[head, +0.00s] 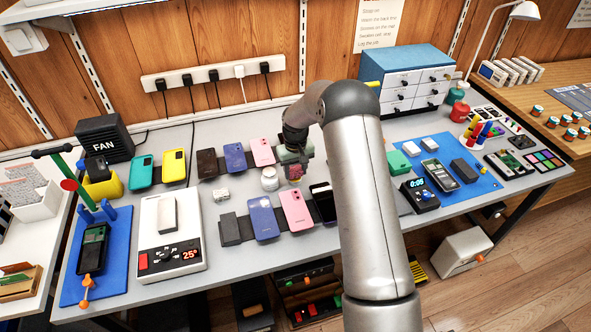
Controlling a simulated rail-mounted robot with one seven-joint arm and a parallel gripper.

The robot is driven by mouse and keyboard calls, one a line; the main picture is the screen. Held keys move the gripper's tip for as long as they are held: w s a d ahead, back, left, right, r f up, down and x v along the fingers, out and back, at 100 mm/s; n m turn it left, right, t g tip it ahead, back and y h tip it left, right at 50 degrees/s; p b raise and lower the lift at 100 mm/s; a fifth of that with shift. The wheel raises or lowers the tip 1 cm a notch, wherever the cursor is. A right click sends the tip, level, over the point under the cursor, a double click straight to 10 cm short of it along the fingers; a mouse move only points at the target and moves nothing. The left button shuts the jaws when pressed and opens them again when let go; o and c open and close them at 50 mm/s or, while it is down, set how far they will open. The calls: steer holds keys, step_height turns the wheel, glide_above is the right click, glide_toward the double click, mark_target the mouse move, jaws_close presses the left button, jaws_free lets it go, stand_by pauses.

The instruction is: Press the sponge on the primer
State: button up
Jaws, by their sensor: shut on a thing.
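My gripper (294,162) hangs over the middle of the grey bench, partly hidden by my own arm. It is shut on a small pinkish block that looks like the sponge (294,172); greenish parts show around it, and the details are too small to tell. A small white round jar (269,180) stands just left of the held block and may be the primer, but its label is unreadable. I cannot tell whether the block touches anything below it.
Pink (297,210), blue (263,218) and black (322,203) phones lie in front of the gripper. A row of phones, including another pink one (262,152), lies behind. A heating plate (171,255) stands left. A blue drawer cabinet (408,62) stands back right.

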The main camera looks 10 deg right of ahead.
mark_target(295, 171)
steer(key=shift+f+b, duration=0.6)
steer(key=shift+b, duration=0.05)
stand_by(1.9)
steer(key=shift+r, duration=0.1)
steer(key=shift+r+p, duration=1.45)
steer(key=shift+r, duration=2)
